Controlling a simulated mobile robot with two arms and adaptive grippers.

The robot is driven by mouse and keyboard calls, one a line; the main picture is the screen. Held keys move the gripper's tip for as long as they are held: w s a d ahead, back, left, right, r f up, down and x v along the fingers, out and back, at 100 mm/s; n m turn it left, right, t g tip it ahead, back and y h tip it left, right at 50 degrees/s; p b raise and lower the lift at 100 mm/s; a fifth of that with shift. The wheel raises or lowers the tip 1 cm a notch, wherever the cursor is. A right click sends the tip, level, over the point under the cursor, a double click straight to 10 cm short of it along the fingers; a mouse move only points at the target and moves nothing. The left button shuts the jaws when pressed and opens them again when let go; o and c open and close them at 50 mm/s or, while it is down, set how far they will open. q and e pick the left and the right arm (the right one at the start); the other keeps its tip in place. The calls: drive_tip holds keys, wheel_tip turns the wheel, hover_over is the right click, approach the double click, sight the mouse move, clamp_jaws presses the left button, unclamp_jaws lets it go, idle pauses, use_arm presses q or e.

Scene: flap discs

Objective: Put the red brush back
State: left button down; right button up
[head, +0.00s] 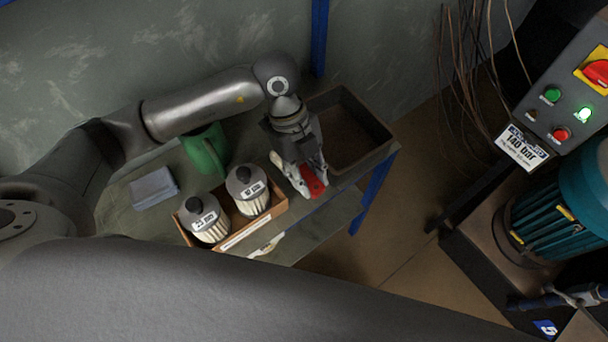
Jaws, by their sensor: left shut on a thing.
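The red brush (313,181) shows as a small red piece between the fingers of my left gripper (309,187). The gripper points down and is shut on it, over the right part of the bench top. The fingers hide part of the brush, and I cannot tell whether it touches the bench or is held just above it. A dark open bin (379,151) stands just to the right of the gripper. My right gripper is not in view.
A cardboard box (254,233) with two filter cartridges (247,190) stands just left of the gripper. Behind it are a green container (205,150) and a folded grey-blue cloth (153,188). A control panel (562,100) and a teal motor (560,215) are at the right.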

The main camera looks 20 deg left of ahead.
sight(303, 166)
use_arm(q)
drive_tip(key=shift+w+a+f, duration=0.35)
drive_tip(key=shift+w+f, duration=0.05)
drive_tip(key=shift+f, duration=0.2)
drive_tip(key=shift+w+a+f, duration=0.1)
drive_tip(key=shift+w+f, duration=0.1)
drive_tip(key=shift+f, duration=0.05)
drive_tip(key=shift+w+a+f, duration=0.1)
drive_tip(key=shift+w+f, duration=0.2)
drive_tip(key=shift+f, duration=0.1)
wheel_tip(303, 166, down, 2)
drive_tip(key=shift+a+f, duration=0.1)
drive_tip(key=shift+f, duration=0.15)
drive_tip(key=shift+w+f, duration=0.1)
drive_tip(key=shift+f, duration=0.6)
drive_tip(key=shift+s+f+b, duration=0.3)
drive_tip(key=shift+s+f, duration=0.05)
drive_tip(key=shift+f, duration=0.1)
drive_tip(key=c, duration=1.4)
unclamp_jaws()
drive_tip(key=shift+o, duration=1.3)
drive_tip(key=shift+f, duration=0.1)
drive_tip(key=shift+w, duration=0.15)
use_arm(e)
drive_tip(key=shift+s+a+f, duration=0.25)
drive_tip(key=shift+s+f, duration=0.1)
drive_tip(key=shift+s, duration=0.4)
